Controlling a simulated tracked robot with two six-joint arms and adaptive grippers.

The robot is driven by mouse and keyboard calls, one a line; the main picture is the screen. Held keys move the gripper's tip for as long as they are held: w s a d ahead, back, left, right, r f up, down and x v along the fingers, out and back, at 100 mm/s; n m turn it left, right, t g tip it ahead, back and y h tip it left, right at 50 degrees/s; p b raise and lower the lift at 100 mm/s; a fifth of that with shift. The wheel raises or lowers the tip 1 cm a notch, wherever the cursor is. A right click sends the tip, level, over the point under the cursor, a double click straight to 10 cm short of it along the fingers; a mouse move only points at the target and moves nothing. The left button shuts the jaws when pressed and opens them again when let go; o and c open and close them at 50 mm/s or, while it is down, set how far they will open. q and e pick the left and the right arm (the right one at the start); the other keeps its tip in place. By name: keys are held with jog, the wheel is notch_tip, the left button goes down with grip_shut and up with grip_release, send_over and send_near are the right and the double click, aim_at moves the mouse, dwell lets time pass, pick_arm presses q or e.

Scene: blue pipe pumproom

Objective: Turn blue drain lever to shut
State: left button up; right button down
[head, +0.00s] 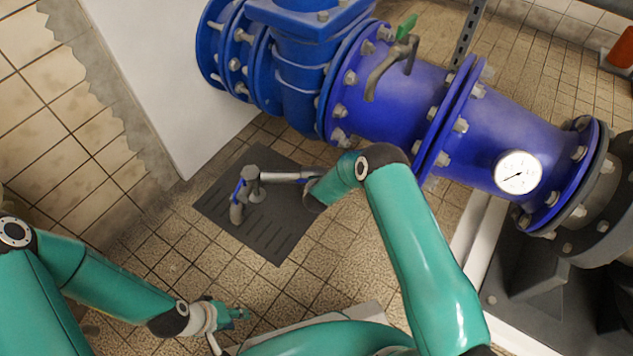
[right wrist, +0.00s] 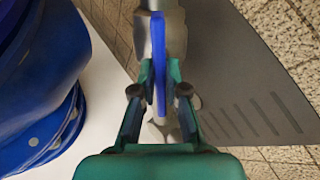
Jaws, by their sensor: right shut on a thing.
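The blue drain lever (right wrist: 158,60) runs up the middle of the right wrist view, along a grey pipe. My right gripper (right wrist: 158,95) has a finger on each side of it and is shut on it. In the head view a sliver of blue, seemingly this lever (head: 304,181), shows under the grey drain pipe (head: 285,177); my wrist hides much of the grip. A second blue piece (head: 238,189) sits on the pipe's left end fitting. My left gripper (head: 238,313) hangs low over the floor, away from the pipe, with no object visible in it. Its finger gap is unclear.
A large blue flanged pipe (head: 405,97) crosses above the drain, with a green-tipped grey handle (head: 392,62) and a white gauge (head: 518,172). A dark slotted floor plate (head: 270,238) lies under the drain. A white panel (head: 165,70) stands at the left. Tiled floor is open nearby.

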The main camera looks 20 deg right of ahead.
jog(key=shift+s+f+m, duration=0.1)
jog(key=shift+m, duration=0.2)
jog(key=shift+s+a+f+m+b, duration=0.15)
jog(key=shift+m+b, duration=0.2)
jog(key=shift+m, duration=2.55)
jog(key=shift+w+a+m+b, duration=0.1)
jog(key=shift+m+b, duration=0.2)
jog(key=shift+m, duration=2.6)
jog(key=shift+s+a+f+m+b, duration=0.15)
jog(key=shift+m+b, duration=0.2)
jog(key=shift+m, duration=2.55)
jog(key=c, duration=1.2)
grip_release()
jog(key=shift+w, duration=0.1)
jog(key=shift+r, duration=0.15)
